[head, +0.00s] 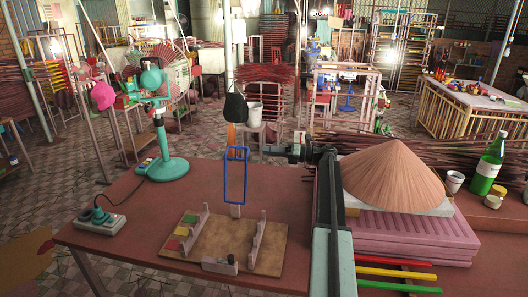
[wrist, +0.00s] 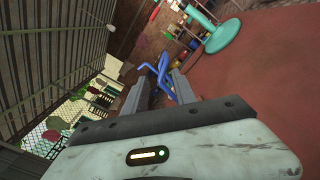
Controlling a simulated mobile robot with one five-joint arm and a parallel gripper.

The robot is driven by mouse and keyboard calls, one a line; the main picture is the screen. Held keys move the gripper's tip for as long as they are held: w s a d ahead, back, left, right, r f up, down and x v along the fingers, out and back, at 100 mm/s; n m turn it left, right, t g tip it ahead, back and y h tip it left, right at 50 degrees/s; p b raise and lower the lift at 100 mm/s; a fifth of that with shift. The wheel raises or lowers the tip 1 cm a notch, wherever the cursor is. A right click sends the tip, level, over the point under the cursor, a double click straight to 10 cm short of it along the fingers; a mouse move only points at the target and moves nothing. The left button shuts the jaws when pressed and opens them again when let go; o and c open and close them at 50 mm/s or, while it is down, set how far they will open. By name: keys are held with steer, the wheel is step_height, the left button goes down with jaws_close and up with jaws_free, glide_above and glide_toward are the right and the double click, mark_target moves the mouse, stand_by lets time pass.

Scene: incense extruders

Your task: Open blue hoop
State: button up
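The blue hoop (head: 246,176) is a tall, narrow rectangular frame. It stands upright over a white post at the back of a wooden board (head: 200,252) on the red-brown table. My gripper (head: 291,149) is to the right of the hoop in the head view, near its upper part, with a visible gap between them. In the wrist view, the two fingers of my gripper (wrist: 160,82) are apart, and the blue hoop (wrist: 164,72) shows between and beyond their tips. I see no contact; its exact depth from the tips is unclear.
A teal fan (head: 172,165) stands on the table's left, with a power strip (head: 101,220) in front of it. The table around the board is mostly clear.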

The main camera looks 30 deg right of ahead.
steer(key=shift+v, duration=0.8)
